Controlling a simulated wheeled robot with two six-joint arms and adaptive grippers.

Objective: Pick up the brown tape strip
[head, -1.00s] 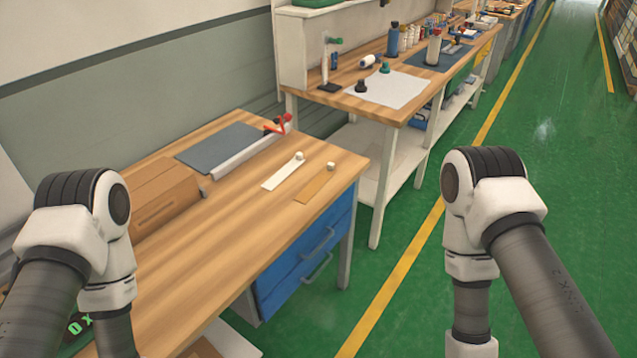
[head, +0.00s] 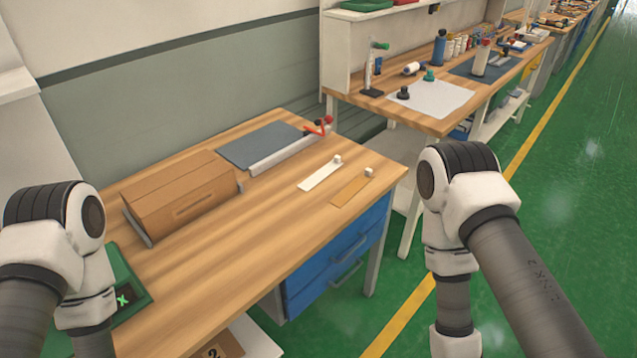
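The brown tape strip (head: 350,191) lies flat on the wooden table near its right end, with a small pale block (head: 369,172) at its far end. A white strip (head: 320,176) with a similar small block lies just left of it. My two arms come in from the lower left and lower right, and only their links and joints show. Both grippers are outside the picture. Neither arm touches the strip.
A second workbench (head: 440,122) stands behind. Green floor is free at the right.

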